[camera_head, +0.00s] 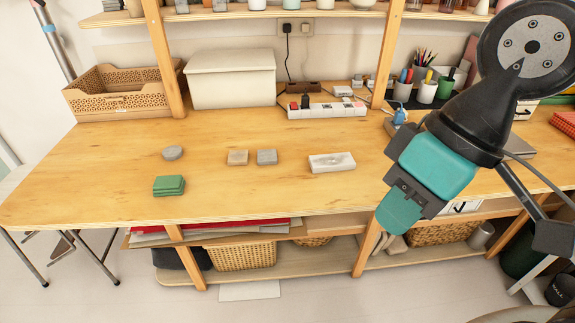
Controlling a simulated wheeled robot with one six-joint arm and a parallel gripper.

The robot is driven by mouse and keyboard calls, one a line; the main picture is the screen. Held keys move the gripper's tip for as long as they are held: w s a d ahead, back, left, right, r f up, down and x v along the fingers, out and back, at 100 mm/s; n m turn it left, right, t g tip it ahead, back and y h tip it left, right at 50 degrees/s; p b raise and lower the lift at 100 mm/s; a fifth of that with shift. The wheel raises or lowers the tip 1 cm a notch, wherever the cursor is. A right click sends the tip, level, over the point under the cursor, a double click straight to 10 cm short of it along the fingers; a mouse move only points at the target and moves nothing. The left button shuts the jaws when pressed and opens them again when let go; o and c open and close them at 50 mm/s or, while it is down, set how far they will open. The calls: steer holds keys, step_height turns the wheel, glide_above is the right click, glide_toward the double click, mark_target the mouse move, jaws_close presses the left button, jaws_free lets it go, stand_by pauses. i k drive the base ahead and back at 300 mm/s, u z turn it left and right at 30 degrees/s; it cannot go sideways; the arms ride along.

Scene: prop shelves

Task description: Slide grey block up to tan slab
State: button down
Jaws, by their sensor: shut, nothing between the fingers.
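The grey block (267,157) lies on the wooden table, just right of the tan slab (238,158). A narrow gap seems to show between them. Both are small, flat and squarish. My gripper (399,217), with teal parts, is at the right, pointing down and left. It appears in front of the table's front edge, well to the right of both pieces. Its fingers are shut and hold nothing.
A grey round piece (173,152) and a green block (169,186) lie to the left. A white marbled tray (332,162) lies right of the grey block. A white bin (230,78) and a power strip (327,110) stand behind. The front middle of the table is clear.

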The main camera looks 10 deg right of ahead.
mark_target(264, 157)
steer(key=k, duration=0.9)
steer(key=u, duration=0.55)
steer(key=i, duration=1.6)
steer(key=z, duration=0.6)
